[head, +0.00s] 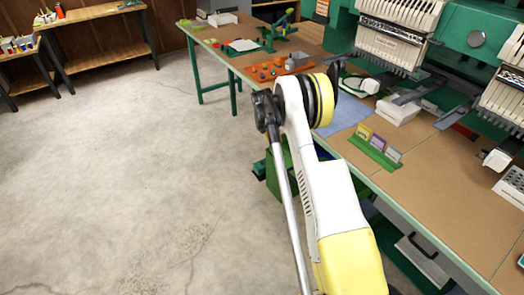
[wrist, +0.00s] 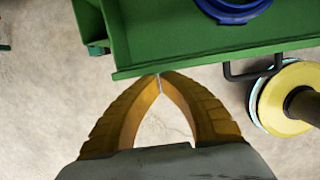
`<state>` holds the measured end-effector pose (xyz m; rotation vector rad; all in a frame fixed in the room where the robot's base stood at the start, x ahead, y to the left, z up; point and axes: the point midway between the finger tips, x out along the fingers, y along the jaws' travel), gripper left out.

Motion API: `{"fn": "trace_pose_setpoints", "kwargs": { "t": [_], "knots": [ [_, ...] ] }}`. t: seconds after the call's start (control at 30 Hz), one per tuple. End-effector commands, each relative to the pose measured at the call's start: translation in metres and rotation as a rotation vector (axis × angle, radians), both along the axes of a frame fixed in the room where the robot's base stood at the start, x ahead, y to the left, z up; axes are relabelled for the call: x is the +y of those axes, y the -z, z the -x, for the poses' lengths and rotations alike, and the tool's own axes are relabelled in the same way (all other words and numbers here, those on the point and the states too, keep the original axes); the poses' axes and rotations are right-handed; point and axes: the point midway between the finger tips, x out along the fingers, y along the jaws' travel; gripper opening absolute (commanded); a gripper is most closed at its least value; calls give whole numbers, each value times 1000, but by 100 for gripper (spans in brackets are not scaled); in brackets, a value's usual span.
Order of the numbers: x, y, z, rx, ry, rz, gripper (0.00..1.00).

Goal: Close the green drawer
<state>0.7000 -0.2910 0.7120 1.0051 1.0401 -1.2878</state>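The green drawer (wrist: 200,45) fills the top of the wrist view, and I see down into it. It stands open, with a blue round object (wrist: 232,10) inside. A dark bar handle (wrist: 240,76) is on its front, right of my fingers. My gripper (wrist: 160,76) has yellow fingers whose tips meet, with nothing between them. The tips are at the drawer's front edge; I cannot tell whether they touch it. In the head view, green parts of the drawer (head: 273,178) show below the bench, mostly hidden by my arm. My gripper is hidden there.
A long brown-topped workbench (head: 440,190) runs along the right, with embroidery machines (head: 395,38) on it. A grey drawer front with a dark handle (head: 423,246) is below its near part. Concrete floor (head: 130,170) is clear on the left.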

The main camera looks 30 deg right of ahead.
Motion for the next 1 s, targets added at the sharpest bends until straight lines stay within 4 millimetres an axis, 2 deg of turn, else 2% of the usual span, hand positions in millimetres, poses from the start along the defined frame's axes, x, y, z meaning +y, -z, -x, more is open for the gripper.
{"fn": "trace_pose_setpoints", "kwargs": {
  "t": [0.03, 0.2, 0.4, 0.6, 1.0],
  "knots": [
    [-12, 0, 0, -1, 3, 0, 0],
    [-45, 0, -1, -1, 3, 0, 0],
    [-68, 0, -2, 0, 1, 0, 0],
    [-77, 0, -3, 0, -1, 0, 0],
    [-78, 0, -3, 0, 0, 0, 0]
  ]
}}
